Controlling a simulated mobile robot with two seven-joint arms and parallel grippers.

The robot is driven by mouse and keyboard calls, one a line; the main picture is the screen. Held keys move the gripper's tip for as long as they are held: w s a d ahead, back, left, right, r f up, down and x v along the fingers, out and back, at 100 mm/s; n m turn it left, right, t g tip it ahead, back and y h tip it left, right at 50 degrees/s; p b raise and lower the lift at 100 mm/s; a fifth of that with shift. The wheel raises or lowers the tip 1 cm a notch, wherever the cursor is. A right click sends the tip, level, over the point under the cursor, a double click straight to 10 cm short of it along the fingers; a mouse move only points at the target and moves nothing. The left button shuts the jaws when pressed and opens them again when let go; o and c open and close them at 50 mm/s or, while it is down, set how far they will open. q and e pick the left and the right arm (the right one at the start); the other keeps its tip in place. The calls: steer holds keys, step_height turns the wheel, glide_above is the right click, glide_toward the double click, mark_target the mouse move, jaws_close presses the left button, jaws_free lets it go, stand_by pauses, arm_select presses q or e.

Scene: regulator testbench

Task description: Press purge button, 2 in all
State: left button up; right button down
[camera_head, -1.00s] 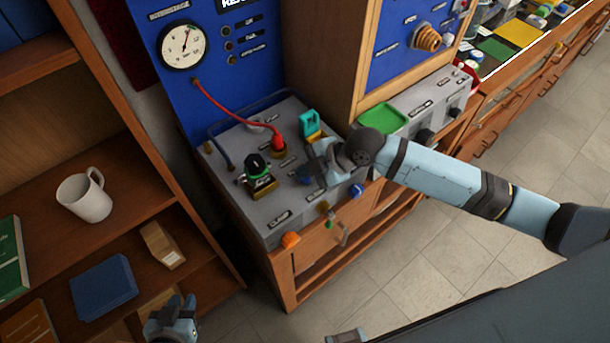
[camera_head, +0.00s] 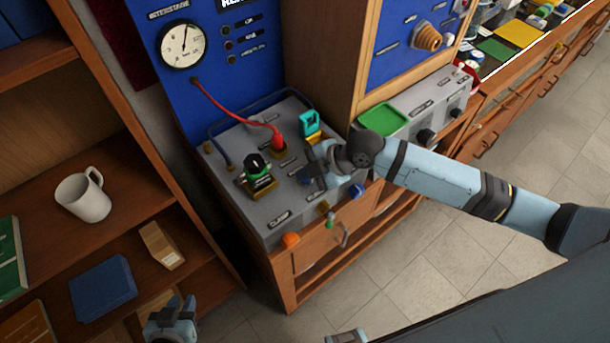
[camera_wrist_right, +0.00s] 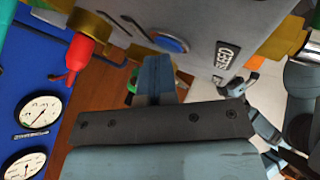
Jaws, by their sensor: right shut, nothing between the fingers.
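The grey testbench top (camera_head: 232,200) carries several fittings and small labels. A round blue button in a brass-coloured ring (camera_wrist_right: 168,42) shows in the right wrist view, just past my right fingertips (camera_wrist_right: 154,62); I cannot read its label as purge. In the head view my right gripper (camera_head: 312,180) is shut and empty, low over the bench's front right part, and hides what lies under it. I cannot tell whether the fingertips touch the button. My left gripper (camera_head: 172,312) is at the bottom left, away from the bench, its jaws unclear.
A black-and-green knob (camera_head: 258,166), a red plug with its hose (camera_head: 278,140) and a teal fitting (camera_head: 310,122) stand near my right gripper. An orange knob (camera_head: 290,240) and a blue knob (camera_head: 357,190) are at the front edge. A shelf with a white mug (camera_head: 84,197) stands left.

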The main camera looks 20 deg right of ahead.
mark_target(306, 181)
steer(key=shift+r+p, duration=0.7)
steer(key=shift+r, duration=0.15)
step_height(306, 181, up, 5)
steer(key=p, duration=0.4)
stand_by(0.8)
